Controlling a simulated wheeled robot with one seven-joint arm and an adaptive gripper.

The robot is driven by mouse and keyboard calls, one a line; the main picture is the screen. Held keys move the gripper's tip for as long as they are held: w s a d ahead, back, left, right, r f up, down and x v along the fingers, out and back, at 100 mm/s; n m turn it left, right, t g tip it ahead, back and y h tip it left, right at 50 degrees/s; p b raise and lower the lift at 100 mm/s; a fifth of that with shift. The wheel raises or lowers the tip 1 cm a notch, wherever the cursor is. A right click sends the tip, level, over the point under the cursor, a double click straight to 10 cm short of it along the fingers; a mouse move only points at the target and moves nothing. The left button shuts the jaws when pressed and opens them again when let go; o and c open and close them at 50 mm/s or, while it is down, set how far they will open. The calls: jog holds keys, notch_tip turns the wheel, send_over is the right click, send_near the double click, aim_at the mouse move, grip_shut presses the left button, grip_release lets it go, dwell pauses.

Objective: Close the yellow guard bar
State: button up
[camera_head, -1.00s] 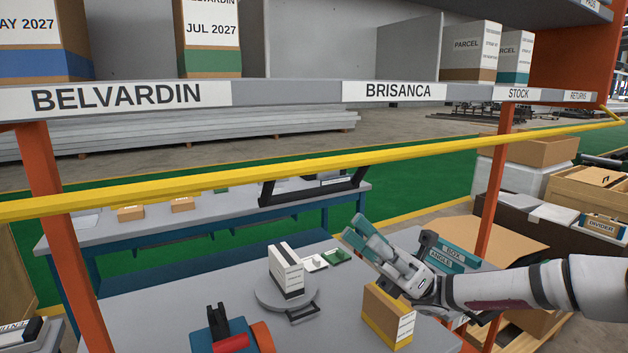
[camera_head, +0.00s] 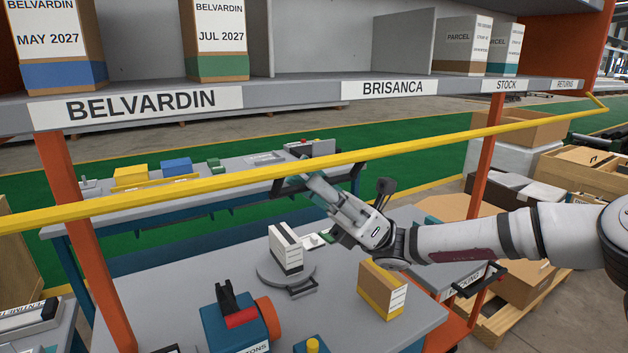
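The yellow guard bar (camera_head: 420,143) runs across the whole view in front of the shelf rack, rising from the left edge to a bent end at the upper right. A black bracket-like handle (camera_head: 350,178) shows just below the middle of the bar. My gripper (camera_head: 306,175) reaches up and left from the right, with its teal fingertips beside this handle, just under the bar. I cannot tell whether the fingers touch the handle or how far apart they are. The bar partly covers the view around the fingertips.
A grey shelf edge (camera_head: 290,95) with labels and boxes lies above the bar. Orange posts (camera_head: 78,230) stand at both sides. Below are a white carton (camera_head: 285,248) on a round plate, a brown box (camera_head: 382,290) and a blue device (camera_head: 238,325) on a grey table.

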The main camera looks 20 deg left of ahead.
grip_shut()
